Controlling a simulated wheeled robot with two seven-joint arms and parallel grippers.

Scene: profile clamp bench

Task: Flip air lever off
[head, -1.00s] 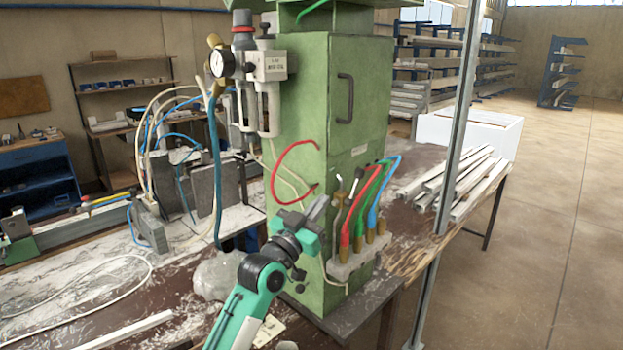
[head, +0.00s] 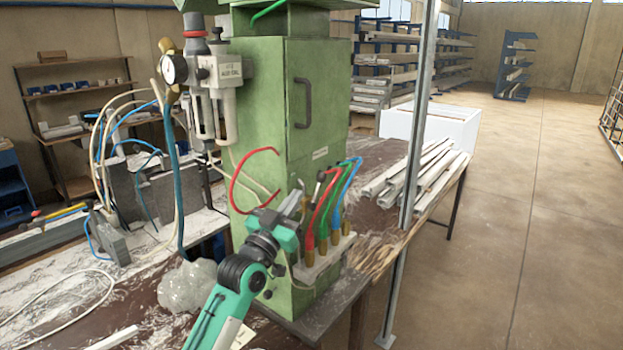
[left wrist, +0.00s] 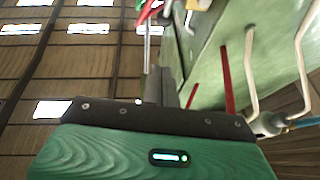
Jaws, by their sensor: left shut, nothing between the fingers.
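A small thin lever with a pale tip (head: 300,185) stands at the front of the green cabinet (head: 262,110), beside the red, green and blue hoses; I take it for the air lever. My left gripper (head: 297,203) is shut and empty, pointing up just below this tip. Whether they touch I cannot tell. In the left wrist view the shut fingers (left wrist: 160,85) point up along the green panel. A thin metal rod (left wrist: 147,45) shows just beyond them, probably the lever. The lever's lower part is hidden behind my gripper. My right gripper is not in view.
A hose rack (head: 325,257) with brass fittings sits right of my left gripper. A red hose (head: 238,185) loops out on its left. A gauge (head: 174,69) and air filters hang on the cabinet's left side. A grey post (head: 414,130) stands to the right.

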